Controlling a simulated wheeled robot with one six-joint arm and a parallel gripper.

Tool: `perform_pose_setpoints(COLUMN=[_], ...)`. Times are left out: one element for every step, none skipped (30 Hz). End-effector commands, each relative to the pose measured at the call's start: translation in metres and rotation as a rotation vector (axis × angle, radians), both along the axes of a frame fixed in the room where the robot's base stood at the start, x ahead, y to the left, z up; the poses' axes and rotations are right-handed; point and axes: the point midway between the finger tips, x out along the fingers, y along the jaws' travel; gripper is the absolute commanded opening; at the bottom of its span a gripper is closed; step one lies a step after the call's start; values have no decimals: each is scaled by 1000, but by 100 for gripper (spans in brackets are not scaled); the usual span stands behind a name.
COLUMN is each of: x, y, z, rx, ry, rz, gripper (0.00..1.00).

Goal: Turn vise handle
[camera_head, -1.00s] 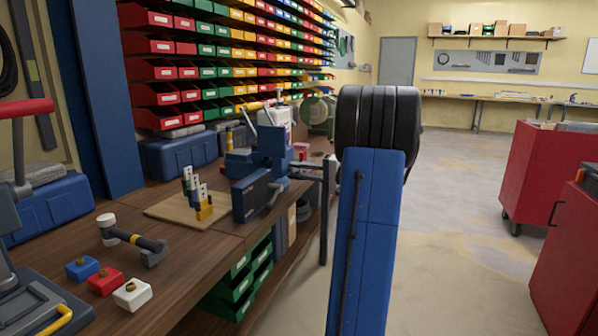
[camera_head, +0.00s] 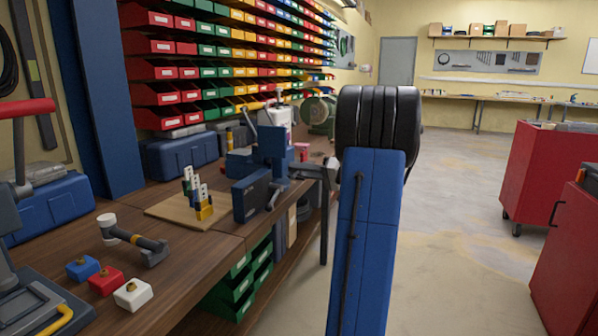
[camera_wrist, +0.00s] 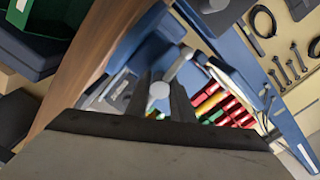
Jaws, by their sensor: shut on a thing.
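The blue vise (camera_head: 250,198) stands at the bench's front edge, in the middle of the head view. Its blue body also shows in the wrist view (camera_wrist: 150,47). The vise handle (camera_wrist: 185,56) is a light grey bar with a round knob on its near end. My gripper (camera_wrist: 164,92) is shut on the handle close to this knob, with one dark finger on each side. In the head view my gripper (camera_head: 287,180) reaches in from the right to the vise front, and the exact grip is too small to make out.
A wooden board (camera_head: 172,212) with upright tools lies left of the vise. A hammer (camera_head: 135,241) and small blue, red and white blocks (camera_head: 132,293) lie nearer. Red cabinets (camera_head: 545,185) stand at right, with open floor between.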

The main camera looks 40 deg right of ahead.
Motion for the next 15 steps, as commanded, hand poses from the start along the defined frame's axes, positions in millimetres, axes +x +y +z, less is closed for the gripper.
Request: perform_pose_setpoints(x=[1, 1, 1, 1, 1, 1, 1, 1, 1, 1, 1, 1, 1, 1, 1], y=[0, 0, 0, 0, 0, 0, 0, 0, 0, 0, 0, 0, 0, 0, 0], z=[-1, -1, -1, -1, -1, -1, -1, -1, -1, -1, -1, -1, 0, 0, 0], rx=[0, 0, 2, 2, 2, 2, 2, 2, 2, 2, 2, 1, 1, 1, 1], ry=[2, 2, 2, 2, 2, 2, 2, 2, 2, 2, 2, 1, 1, 1, 1], rz=[0, 0, -1, -1, -1, -1, -1, -1, -1, -1, -1, -1, -1, -1, -1], gripper=[0, 0, 0, 0, 0, 0, 0, 26, 35, 41, 41, 41, 41, 41, 41])
